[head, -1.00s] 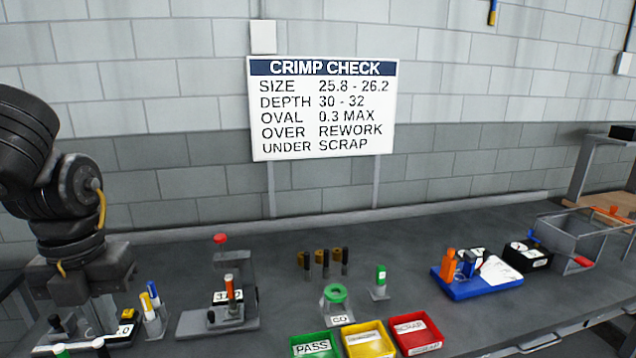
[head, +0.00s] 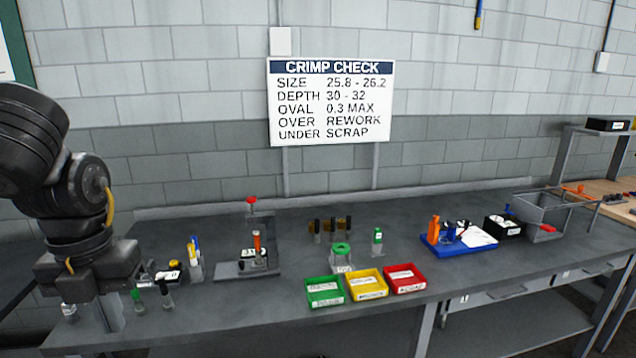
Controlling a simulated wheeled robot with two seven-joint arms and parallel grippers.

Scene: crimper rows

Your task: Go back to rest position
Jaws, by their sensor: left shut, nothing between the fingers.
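My left arm comes in at the left with its dark gripper (head: 108,314) hanging down over the left end of the bench (head: 215,305). The gripper is shut, with nothing seen in it. It is left of the test stand (head: 246,268) and partly in front of the small items at that end. My right gripper is out of view.
Green (head: 325,299), yellow (head: 367,292) and red (head: 405,286) trays line the front edge. A green-topped gauge (head: 341,250) stands behind them.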

